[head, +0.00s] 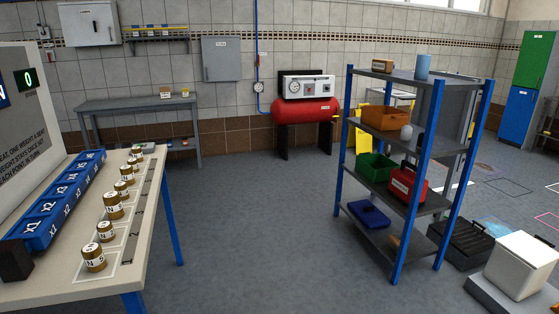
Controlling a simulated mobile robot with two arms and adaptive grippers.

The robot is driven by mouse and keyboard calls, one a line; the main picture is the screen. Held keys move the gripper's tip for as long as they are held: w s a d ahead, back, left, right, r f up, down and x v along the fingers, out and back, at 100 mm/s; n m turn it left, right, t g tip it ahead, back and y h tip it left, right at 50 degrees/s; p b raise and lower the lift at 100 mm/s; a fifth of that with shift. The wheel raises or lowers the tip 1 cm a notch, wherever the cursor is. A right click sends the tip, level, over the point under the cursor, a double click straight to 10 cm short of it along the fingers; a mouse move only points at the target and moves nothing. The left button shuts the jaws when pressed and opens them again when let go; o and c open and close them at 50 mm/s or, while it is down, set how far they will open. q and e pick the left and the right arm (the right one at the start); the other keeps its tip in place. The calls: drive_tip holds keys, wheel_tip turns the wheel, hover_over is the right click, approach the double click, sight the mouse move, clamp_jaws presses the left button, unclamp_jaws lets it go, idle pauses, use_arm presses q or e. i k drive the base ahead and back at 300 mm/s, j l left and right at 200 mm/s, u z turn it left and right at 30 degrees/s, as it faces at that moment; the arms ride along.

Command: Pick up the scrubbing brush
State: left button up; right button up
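I cannot clearly make out a scrubbing brush. A small brown thing (394,242) lies on the lowest shelf of the blue-and-grey shelf unit (424,263), partly behind a front post; it may be the brush, but it is too small to tell. Neither of my grippers is in view.
The shelf unit also holds a blue box (368,214), red toolbox (408,184), green bin (376,166) and orange bin (385,118). A table (135,252) with brass weights stands left. A black case (461,243) and white box (522,264) stand right. The middle floor is clear.

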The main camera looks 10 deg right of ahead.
sight(393, 241)
drive_tip(key=i+l+z, duration=0.2)
drive_tip(key=i+z, duration=0.15)
drive_tip(key=i, duration=0.3)
drive_tip(key=i+z, duration=0.35)
drive_tip(key=i, duration=0.3)
drive_tip(key=i+j+z, duration=0.15)
drive_tip(key=i+z, duration=0.25)
drive_tip(key=i, duration=0.25)
